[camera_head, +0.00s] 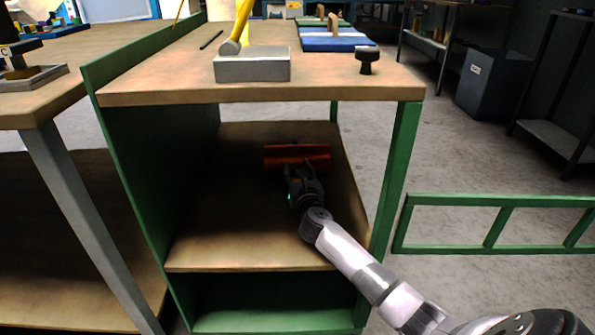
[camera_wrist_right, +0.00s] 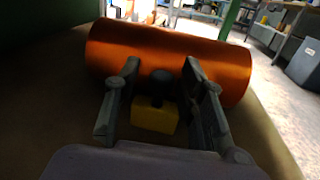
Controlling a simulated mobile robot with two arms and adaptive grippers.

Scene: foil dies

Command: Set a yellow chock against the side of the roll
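The orange, shiny roll (camera_head: 297,156) lies crosswise on the lower shelf; it also fills the upper part of the right wrist view (camera_wrist_right: 170,55). The yellow chock (camera_wrist_right: 155,115) with a dark knob on top sits on the shelf on the near side of the roll, close to it. I cannot tell whether they touch. In the head view my gripper hides the chock. My right gripper (camera_head: 301,172) reaches into the shelf; its two fingers stand apart on either side of the knob (camera_wrist_right: 161,84), with gaps visible. My left gripper is not in view.
The tabletop (camera_head: 160,85) overhangs the shelf (camera_head: 240,252), with a green panel (camera_head: 150,180) on the left and a green post (camera_head: 395,170) on the right. On top are a grey block (camera_head: 252,68), a hammer (camera_head: 238,28) and a black knobbed piece (camera_head: 367,60).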

